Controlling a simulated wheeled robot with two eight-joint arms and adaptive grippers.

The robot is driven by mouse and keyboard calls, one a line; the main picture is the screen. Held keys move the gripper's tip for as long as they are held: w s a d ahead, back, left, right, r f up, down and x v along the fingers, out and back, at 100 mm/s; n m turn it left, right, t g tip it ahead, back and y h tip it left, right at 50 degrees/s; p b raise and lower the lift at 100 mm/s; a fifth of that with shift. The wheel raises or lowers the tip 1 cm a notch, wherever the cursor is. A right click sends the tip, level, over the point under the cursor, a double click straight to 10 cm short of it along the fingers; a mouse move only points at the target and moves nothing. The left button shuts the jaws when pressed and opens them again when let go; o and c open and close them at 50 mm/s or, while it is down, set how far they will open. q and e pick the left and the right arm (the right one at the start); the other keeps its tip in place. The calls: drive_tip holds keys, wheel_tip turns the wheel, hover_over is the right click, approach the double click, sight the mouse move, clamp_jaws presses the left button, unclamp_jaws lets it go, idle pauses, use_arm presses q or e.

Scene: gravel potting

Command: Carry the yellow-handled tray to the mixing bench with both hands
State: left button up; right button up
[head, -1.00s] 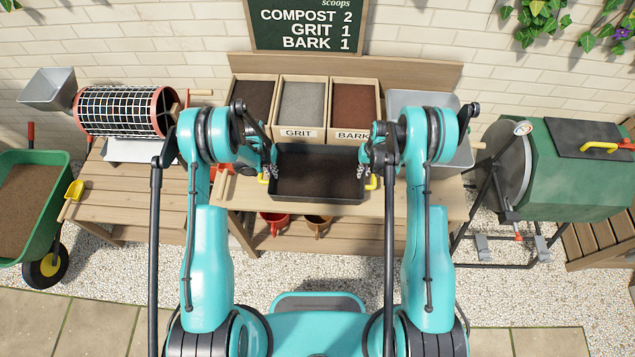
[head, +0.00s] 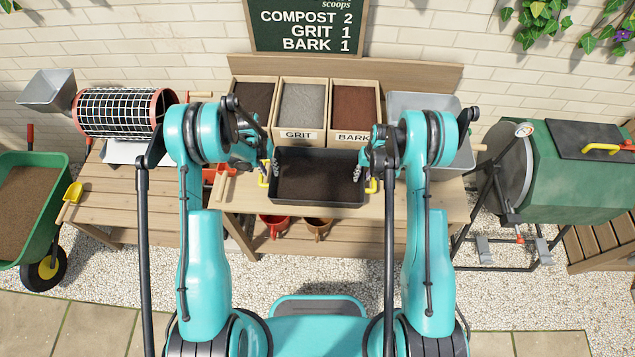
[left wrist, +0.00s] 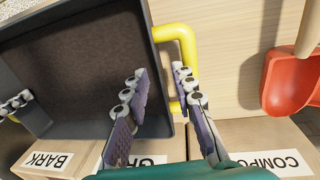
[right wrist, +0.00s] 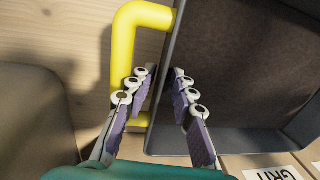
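The tray (head: 318,204) is dark grey with a layer of dark brown mix in it and a yellow handle at each end. It is at the front of the wooden bench, below the bins. My left gripper (left wrist: 163,92) is open at the left yellow handle (left wrist: 178,35), one finger over the tray's inside and one at the handle, with the tray wall between. My right gripper (right wrist: 160,90) is open at the right yellow handle (right wrist: 125,60), its fingers likewise on either side of the tray wall. The fingertips are small in the head view.
Compost, grit (head: 303,105) and bark (head: 354,105) bins stand behind the tray. A grey tub (head: 410,102) is to the right, a red scoop (left wrist: 290,80) to the left. A mesh drum (head: 125,112) stands on the left bench, a green tumbler (head: 575,180) at right.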

drive_tip(key=shift+r, duration=0.2)
use_arm(q)
drive_tip(key=r, duration=0.3)
drive_tip(key=shift+a+r, duration=0.1)
drive_tip(key=shift+a, duration=0.1)
use_arm(e)
wheel_tip(320, 180, up, 12)
drive_tip(key=d, duration=0.1)
drive_tip(key=shift+d+f, duration=0.25)
use_arm(q)
drive_tip(key=shift+r, duration=0.1)
